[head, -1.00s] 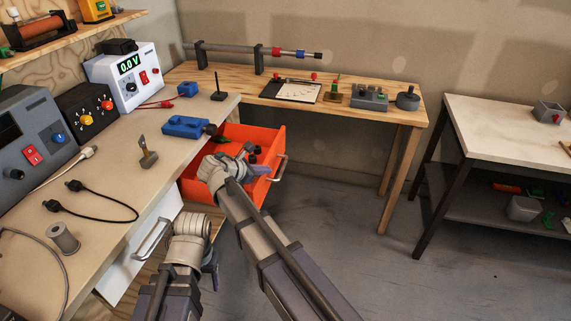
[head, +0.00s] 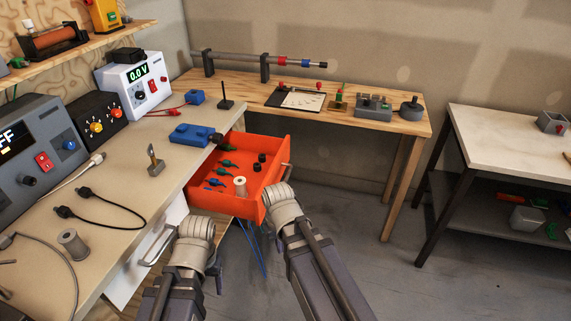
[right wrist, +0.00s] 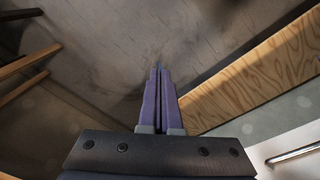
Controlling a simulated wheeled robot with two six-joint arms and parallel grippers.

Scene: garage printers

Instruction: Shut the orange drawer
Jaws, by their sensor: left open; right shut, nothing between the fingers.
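The orange drawer (head: 203,199) is pulled out from under the workbench in the head view, with a metal handle (head: 289,174) on its front. Several small green, blue and black parts and a pale spool lie inside. My right gripper's wrist is in front of the drawer's lower front corner; whether it touches is unclear. The right gripper (right wrist: 157,68) is shut and empty in the right wrist view, pointing toward the floor, and the orange drawer does not show there. My left gripper (head: 217,279) is open, low beside the white drawer, its fingers mostly hidden.
A white drawer with a metal handle (head: 153,246) is under the bench nearer me. The workbench (head: 125,180) carries power supplies, cables and a blue tool. A wooden table (head: 350,116) stands behind, a white-topped table (head: 500,135) at right. Open floor lies between.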

